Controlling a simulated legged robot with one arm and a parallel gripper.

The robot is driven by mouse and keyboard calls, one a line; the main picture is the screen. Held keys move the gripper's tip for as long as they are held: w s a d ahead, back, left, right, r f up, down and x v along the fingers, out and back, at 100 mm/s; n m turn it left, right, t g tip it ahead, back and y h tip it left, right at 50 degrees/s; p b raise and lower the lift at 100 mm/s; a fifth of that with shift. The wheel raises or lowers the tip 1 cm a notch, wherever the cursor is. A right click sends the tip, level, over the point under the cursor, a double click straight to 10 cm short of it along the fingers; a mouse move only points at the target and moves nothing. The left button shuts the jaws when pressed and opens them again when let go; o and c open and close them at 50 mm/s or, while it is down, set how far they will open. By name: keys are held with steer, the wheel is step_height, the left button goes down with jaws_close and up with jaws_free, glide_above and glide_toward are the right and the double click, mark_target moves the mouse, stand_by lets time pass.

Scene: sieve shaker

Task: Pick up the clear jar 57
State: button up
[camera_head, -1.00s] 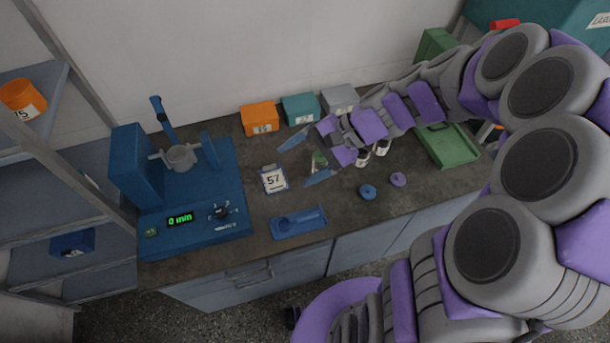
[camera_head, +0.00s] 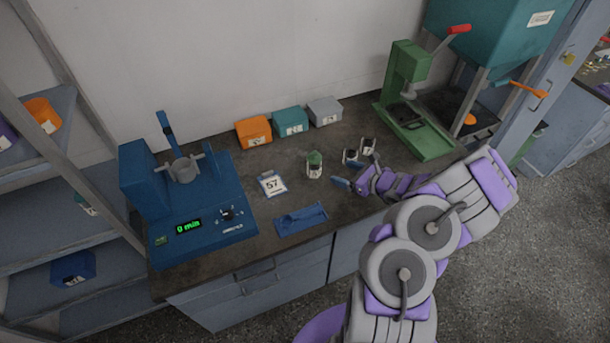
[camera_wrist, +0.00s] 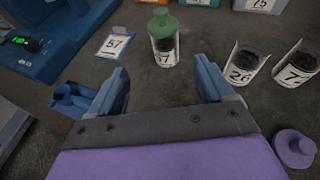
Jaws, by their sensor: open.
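The clear jar 57 (camera_wrist: 164,48) stands upright on the counter in the wrist view, with a green piece (camera_wrist: 162,24) on its top and dark contents. It also shows in the head view (camera_head: 314,168). My gripper (camera_wrist: 164,84) is open and empty, its blue fingers spread, with the jar beyond and between them, apart from both. In the head view my gripper (camera_head: 350,174) is low over the counter, to the right of the jar. A card marked 57 (camera_wrist: 115,42) lies to the left of the jar.
Jar 26 (camera_wrist: 243,65) and another open jar (camera_wrist: 297,66) stand to the right. A purple lid (camera_wrist: 294,147) lies near my right finger; a blue tray with a scoop (camera_wrist: 74,101) lies at left. The blue shaker (camera_head: 185,215) is further left. Boxes (camera_head: 290,121) line the wall.

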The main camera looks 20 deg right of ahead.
mark_target(319, 168)
steer(key=shift+m+h, duration=0.3)
steer(key=shift+m, duration=0.1)
steer(key=b+x, duration=0.1)
steer(key=x, duration=0.2)
steer(key=f+x, duration=0.1)
steer(key=x, duration=0.3)
steer(key=b+x, duration=0.1)
steer(key=x, duration=0.3)
steer(key=shift+s+d+f+b, duration=0.1)
steer(key=shift+f+b, duration=0.25)
steer(key=shift+f, duration=0.15)
steer(key=shift+w+a, duration=0.25)
steer(key=shift+w, duration=0.1)
steer(key=b+x, duration=0.1)
steer(key=x, duration=0.3)
steer(key=shift+d+f, duration=0.15)
steer(key=shift+d, duration=0.05)
steer(key=shift+w+a, duration=0.15)
steer(key=shift+w, duration=0.3)
steer(key=c, duration=1.1)
